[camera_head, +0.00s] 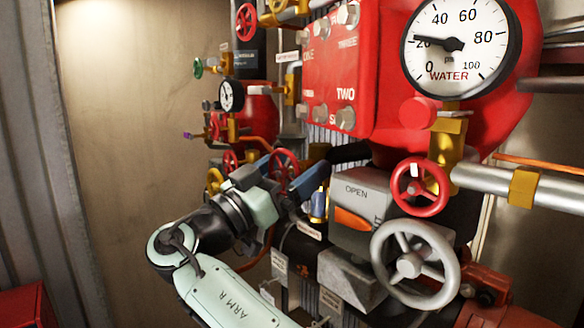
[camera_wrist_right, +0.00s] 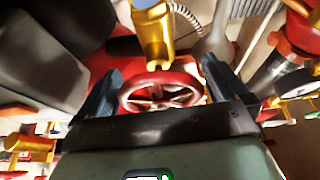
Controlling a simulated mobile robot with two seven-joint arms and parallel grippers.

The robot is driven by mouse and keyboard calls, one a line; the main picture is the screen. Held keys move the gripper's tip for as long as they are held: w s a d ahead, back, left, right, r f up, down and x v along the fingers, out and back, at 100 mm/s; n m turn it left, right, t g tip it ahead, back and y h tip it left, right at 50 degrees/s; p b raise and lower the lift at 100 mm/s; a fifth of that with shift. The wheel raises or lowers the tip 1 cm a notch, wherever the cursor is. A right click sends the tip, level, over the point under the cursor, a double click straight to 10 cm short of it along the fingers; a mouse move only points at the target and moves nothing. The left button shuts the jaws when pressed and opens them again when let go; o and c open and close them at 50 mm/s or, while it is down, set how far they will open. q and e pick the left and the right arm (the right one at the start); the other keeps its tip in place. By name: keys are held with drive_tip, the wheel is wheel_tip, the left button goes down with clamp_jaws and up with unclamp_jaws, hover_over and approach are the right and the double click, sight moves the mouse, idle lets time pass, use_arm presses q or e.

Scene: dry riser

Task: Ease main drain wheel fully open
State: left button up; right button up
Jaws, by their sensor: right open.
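A small red handwheel (camera_head: 284,154) sits among the pipes left of the grey OPEN box. My right gripper (camera_head: 287,172) reaches it from the left, its two blue-grey fingers apart on either side of the wheel. In the right wrist view the red spoked wheel (camera_wrist_right: 160,84) lies between the open fingers (camera_wrist_right: 160,68), with no clear grip on the rim. Whether a finger touches it, I cannot tell. No legible label marks any wheel as the main drain. My left gripper is not in view.
A grey box marked OPEN (camera_head: 362,195), a larger red wheel (camera_head: 420,187) and a big grey wheel (camera_head: 411,264) stand to the right. A WATER gauge (camera_head: 460,42) is above. A brass fitting (camera_wrist_right: 154,35) is close beyond the wheel. The bare wall at left is clear.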

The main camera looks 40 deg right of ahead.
drive_tip(key=c, duration=0.8)
drive_tip(key=shift+c, duration=0.2)
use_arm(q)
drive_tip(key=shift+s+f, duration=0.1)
use_arm(e)
drive_tip(key=shift+f+n+t+b, duration=0.1)
drive_tip(key=shift+n+t+b, duration=0.15)
drive_tip(key=shift+n+t, duration=0.6)
drive_tip(key=shift+n+t+b, duration=0.25)
drive_tip(key=shift+n, duration=1.1)
drive_tip(key=n+t+y, duration=0.1)
drive_tip(key=n, duration=0.2)
drive_tip(key=shift+t, duration=0.3)
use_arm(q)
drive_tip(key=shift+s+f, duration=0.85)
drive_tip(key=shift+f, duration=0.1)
use_arm(e)
drive_tip(key=shift+w+n+t+y, duration=0.1)
drive_tip(key=shift+n+t+y, duration=0.3)
drive_tip(key=shift+n, duration=1.1)
